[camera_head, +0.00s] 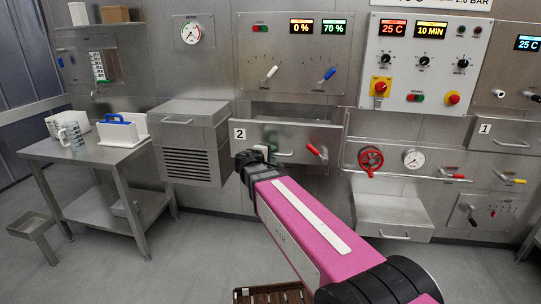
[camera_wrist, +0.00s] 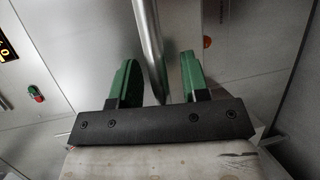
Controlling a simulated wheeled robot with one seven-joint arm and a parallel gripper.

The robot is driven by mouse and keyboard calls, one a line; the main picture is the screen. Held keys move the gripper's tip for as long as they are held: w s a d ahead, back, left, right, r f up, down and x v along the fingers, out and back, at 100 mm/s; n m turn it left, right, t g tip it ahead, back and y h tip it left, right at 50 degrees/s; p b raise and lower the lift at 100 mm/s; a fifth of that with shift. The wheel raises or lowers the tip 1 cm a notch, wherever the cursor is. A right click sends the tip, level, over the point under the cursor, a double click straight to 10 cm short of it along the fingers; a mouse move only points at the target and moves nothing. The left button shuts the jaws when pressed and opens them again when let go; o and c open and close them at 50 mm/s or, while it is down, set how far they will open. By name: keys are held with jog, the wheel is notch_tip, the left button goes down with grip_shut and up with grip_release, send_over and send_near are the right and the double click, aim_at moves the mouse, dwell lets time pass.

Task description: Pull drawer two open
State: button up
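Drawer two has a grey metal front (camera_head: 310,133) on the back wall, with a label "2" (camera_head: 239,134) at its left. A dark gap shows above the front; I cannot tell exactly how far the drawer stands out. My gripper (camera_head: 258,155) is at the left part of the front, and my arm hides part of it. In the wrist view my gripper (camera_wrist: 158,80) has its green fingers apart, one on each side of a metal bar handle (camera_wrist: 147,30). Gaps show between the bar and both fingers.
A red-handled lever (camera_head: 317,151) is just right of my gripper. A red valve wheel (camera_head: 370,160) and a gauge (camera_head: 414,158) are further right. A grey box unit (camera_head: 190,125) juts out at left, beside a metal table (camera_head: 75,150).

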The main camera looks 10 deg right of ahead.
jog(key=v, duration=1)
jog(key=shift+s+a, duration=0.3)
jog(key=shift+d, duration=0.1)
jog(key=s+d+f+m+g+y, duration=0.3)
jog(key=s+d+f+g, duration=0.1)
jog(key=f, duration=0.4)
jog(key=s+d+f+m+g+y, duration=0.4)
jog(key=f, duration=0.5)
jog(key=s+d+f+m+g+y, duration=0.3)
jog(key=s+d+f+g, duration=0.1)
jog(key=f, duration=0.4)
jog(key=shift+s+d+f+m, duration=0.2)
jog(key=shift+s+d+m, duration=0.15)
jog(key=shift+d, duration=0.25)
